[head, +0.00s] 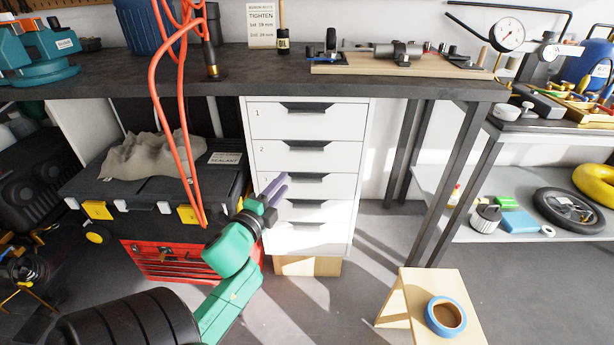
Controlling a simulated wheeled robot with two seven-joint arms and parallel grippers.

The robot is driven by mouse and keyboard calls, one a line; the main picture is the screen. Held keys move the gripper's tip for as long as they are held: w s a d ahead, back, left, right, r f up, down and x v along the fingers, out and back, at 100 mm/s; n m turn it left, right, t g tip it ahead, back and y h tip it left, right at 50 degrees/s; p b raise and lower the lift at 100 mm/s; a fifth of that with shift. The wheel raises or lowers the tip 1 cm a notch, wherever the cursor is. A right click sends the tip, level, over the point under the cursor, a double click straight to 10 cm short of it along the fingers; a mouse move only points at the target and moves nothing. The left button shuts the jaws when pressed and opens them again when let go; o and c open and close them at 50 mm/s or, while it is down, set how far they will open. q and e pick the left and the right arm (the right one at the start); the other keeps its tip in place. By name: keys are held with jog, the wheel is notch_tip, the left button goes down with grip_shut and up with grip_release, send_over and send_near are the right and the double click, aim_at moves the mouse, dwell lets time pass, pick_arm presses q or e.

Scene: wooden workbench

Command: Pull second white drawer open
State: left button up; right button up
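The white drawer unit (358,150) stands under the dark workbench, with several drawers stacked and dark recessed handles along their top edges. The second white drawer (280,157), marked 2, looks closed and flush with its neighbours, and its handle (307,145) is in plain view. My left gripper (283,183), with purple fingers on a green arm, is lower and to the left, in front of the third drawer's left part. It covers part of that drawer's front. Its fingers look close together, and the gap between them is unclear. No contact with the second drawer shows. My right gripper is out of view.
Orange hose (154,90) hangs from the workbench (400,88) left of the drawers. A black toolbox (130,222) and a red tool chest (150,262) stand at left. A wooden stool (405,310) with blue tape (432,320) stands front right. Floor before the drawers is clear.

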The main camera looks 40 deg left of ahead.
pick_arm(q)
send_near(305, 155)
jog(key=w, duration=0.2)
jog(key=w+r, duration=0.1)
jog(key=w, duration=0.1)
jog(key=w+r, duration=0.1)
jog(key=w, duration=0.1)
jog(key=shift+w+r+b, duration=0.2)
jog(key=shift+w+b, duration=0.15)
jog(key=shift+w, duration=0.05)
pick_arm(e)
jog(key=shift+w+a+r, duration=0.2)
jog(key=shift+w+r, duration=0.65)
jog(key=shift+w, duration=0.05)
pick_arm(q)
jog(key=shift+c, duration=0.3)
grip_shut()
